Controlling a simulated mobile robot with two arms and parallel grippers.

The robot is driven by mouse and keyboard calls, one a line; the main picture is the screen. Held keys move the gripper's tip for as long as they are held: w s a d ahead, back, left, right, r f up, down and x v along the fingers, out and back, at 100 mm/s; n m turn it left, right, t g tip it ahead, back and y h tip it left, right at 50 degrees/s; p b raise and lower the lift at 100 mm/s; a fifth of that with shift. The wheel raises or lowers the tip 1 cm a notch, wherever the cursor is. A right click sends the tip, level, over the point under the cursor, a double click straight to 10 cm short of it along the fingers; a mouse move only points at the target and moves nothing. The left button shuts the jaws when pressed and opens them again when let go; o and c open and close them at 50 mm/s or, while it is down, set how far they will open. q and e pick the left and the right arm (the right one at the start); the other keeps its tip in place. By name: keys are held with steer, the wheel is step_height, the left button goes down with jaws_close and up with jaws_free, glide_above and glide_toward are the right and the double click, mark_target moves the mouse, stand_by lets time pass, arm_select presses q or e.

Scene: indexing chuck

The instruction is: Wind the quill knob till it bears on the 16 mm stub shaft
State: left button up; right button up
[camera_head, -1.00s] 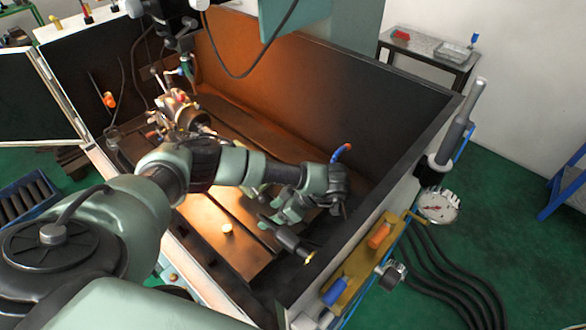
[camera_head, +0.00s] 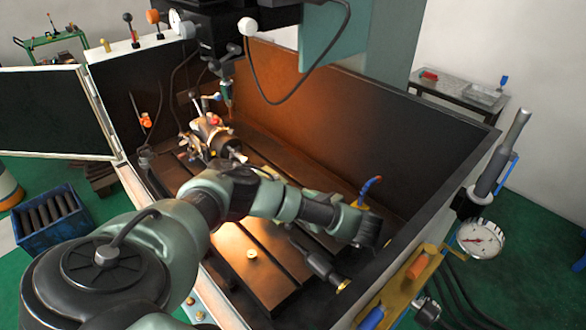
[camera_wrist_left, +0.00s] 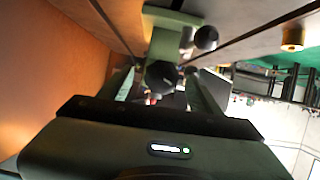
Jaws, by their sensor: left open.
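The indexing chuck (camera_head: 208,137) sits at the back left of the machine bed, with a short pale stub shaft (camera_head: 239,157) showing at its front. My left arm reaches across the bed, and its gripper is hidden by the wrist in the head view. In the left wrist view my left gripper (camera_wrist_left: 163,78) is open, its fingers either side of a dark round knob (camera_wrist_left: 161,74), apparently the quill knob. Contact cannot be told. The quill tip is not visible. My right gripper is not in view.
A black cylinder with a brass end (camera_head: 322,265) lies near the front of the bed. A small brass piece (camera_head: 252,254) stands on the slotted bed. Dark enclosure walls (camera_head: 340,120) surround the bed.

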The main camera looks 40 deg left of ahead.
arm_select(q)
steer(key=shift+p+x, duration=0.4)
steer(key=shift+x, duration=0.8)
steer(key=shift+s+a, duration=0.15)
steer(key=shift+a, duration=0.25)
steer(key=c, duration=1.4)
steer(key=shift+o, duration=0.2)
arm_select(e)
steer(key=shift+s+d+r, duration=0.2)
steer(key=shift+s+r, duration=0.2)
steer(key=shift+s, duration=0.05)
